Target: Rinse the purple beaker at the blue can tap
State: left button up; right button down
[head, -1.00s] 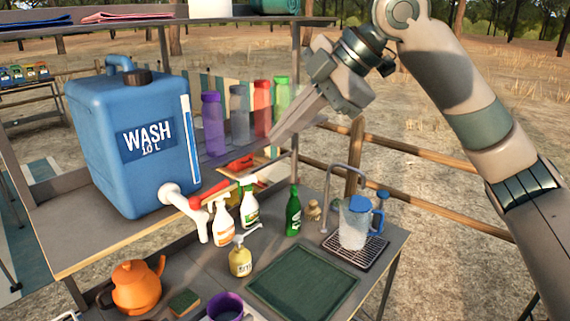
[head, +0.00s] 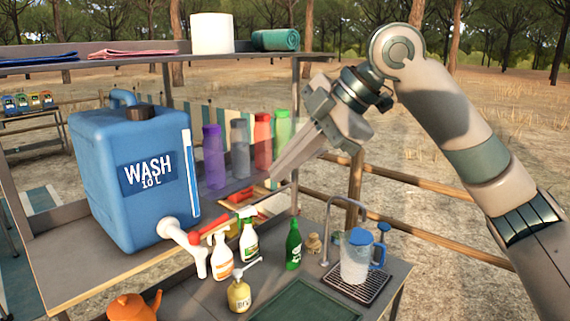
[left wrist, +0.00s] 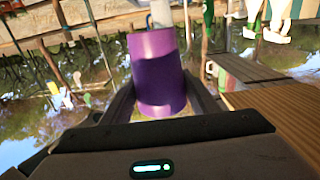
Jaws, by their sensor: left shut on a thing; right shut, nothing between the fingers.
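The purple beaker (left wrist: 160,85) is in the left wrist view, between the two fingers of my left gripper (left wrist: 160,95), which is shut on it. Neither the beaker nor my left gripper shows in the head view. The blue can (head: 128,205), labelled WASH, stands on the wooden shelf. Its white tap (head: 170,229) has a red lever (head: 209,229) and a downward spout; no water stream is visible. A pale tube shows just beyond the beaker in the left wrist view. My right gripper (head: 274,177) is shut and empty, raised in front of the coloured bottles.
Spray bottles (head: 221,258), a soap pump bottle (head: 239,293) and a green bottle (head: 293,245) stand near the tap. A clear jug (head: 354,258) stands on a drain grid at the right. An orange kettle (head: 133,308) is cut off at the bottom edge.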

pick_arm(q)
jog(key=shift+r, duration=0.15)
dwell(0.4)
jog(key=shift+s+d+r+p, duration=0.3)
jog(key=shift+s+r+p, duration=0.35)
jog(key=shift+p, duration=0.4)
jog(key=s+p, duration=0.1)
jog(key=s+d+r+p, duration=0.1)
jog(key=s+r+p, duration=0.1)
jog(key=p, duration=0.1)
jog(key=shift+s+d+r, duration=0.15)
jog(key=shift+d+r, duration=0.1)
jog(key=shift+d, duration=0.05)
dwell(0.5)
